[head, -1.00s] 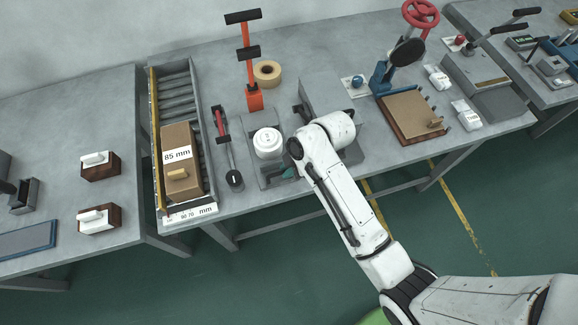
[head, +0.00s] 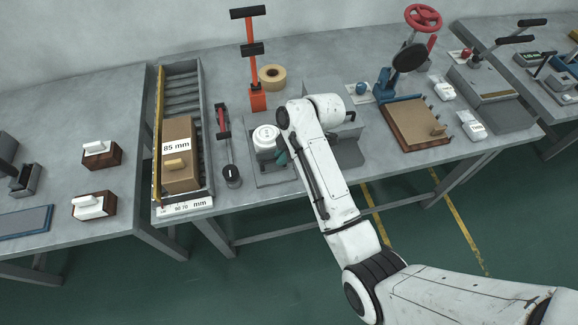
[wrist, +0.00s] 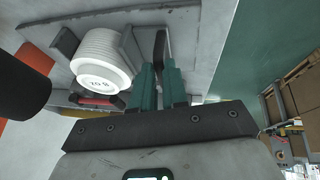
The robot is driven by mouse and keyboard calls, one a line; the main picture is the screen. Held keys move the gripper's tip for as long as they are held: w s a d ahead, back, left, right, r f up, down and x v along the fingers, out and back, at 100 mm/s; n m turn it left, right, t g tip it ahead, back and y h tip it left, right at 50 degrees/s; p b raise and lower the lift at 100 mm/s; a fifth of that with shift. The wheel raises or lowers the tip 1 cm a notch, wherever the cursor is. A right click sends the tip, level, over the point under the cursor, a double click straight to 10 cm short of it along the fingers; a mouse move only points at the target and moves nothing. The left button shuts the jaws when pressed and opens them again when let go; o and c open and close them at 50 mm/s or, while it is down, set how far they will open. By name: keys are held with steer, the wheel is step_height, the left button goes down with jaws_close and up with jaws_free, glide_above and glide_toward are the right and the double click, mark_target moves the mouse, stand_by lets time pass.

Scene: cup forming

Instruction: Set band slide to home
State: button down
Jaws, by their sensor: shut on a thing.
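My gripper shows teal fingers (wrist: 158,85) in the wrist view, shut on a dark upright piece, which I take for the band slide's handle (wrist: 161,48). In the head view my gripper (head: 283,157) is mostly hidden under my arm, just right of a white ridged round former (head: 266,138) on a grey plate (head: 268,178). The former also shows in the wrist view (wrist: 100,62), left of my fingers and apart from them. The slide's track and its home mark cannot be made out.
Left of the plate stands a dark lever tool with a red grip (head: 222,122). Behind are an orange lever stand (head: 257,98) and a tape roll (head: 272,77). A roller tray (head: 207,150) holds a carton marked 85 mm (head: 180,155). A wooden board (head: 415,125) lies right.

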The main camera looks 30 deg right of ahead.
steer(key=shift+w, duration=0.15)
steer(key=c, duration=1.2)
jaws_free()
steer(key=shift+d, duration=0.1)
steer(key=shift+o, duration=0.2)
steer(key=v, duration=1)
steer(key=shift+r+b, duration=0.35)
steer(key=shift+b, duration=0.05)
steer(key=shift+d, duration=0.1)
steer(key=s+f+m+h, duration=0.1)
steer(key=s+f+m, duration=0.2)
steer(key=s, duration=0.6)
steer(key=s+f+m+g+h, duration=0.1)
steer(key=s+f+m, duration=0.3)
steer(key=s+m, duration=0.3)
steer(key=s+f+m+g+h, duration=0.1)
steer(key=s+f+m, duration=0.3)
steer(key=s, duration=0.8)
steer(key=shift+s+d+f+m+h+b, duration=0.15)
steer(key=shift+s+d+m+h+b, duration=0.25)
steer(key=shift+m, duration=0.5)
